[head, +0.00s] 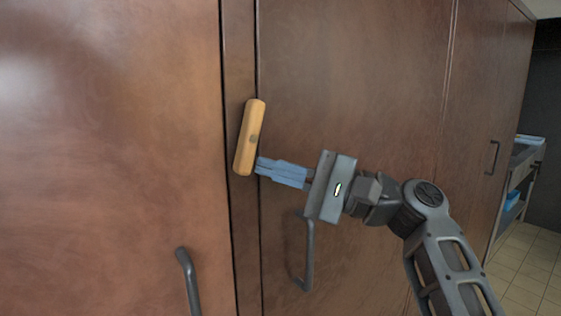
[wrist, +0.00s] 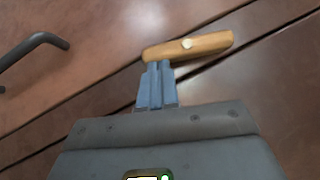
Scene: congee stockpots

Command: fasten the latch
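The latch (head: 248,140) is a light wooden bar with a round pivot near its middle. In the head view it stands nearly upright, its top tilted a little right, over the dark strip and gap between two brown doors. The latch (wrist: 207,43) also shows in the wrist view, with a pale pivot. My gripper (head: 259,166) has blue fingers pressed together with nothing seen between them. The fingertips (wrist: 158,64) are at the side of the latch's lower end, touching or very close; I cannot tell which.
The left door (head: 110,150) has a dark bar handle (head: 188,280). The right door (head: 350,90) has another handle (head: 308,255) just below my gripper. Further right are another cabinet handle (head: 493,158), a counter with a sink (head: 525,145) and open tiled floor (head: 525,265).

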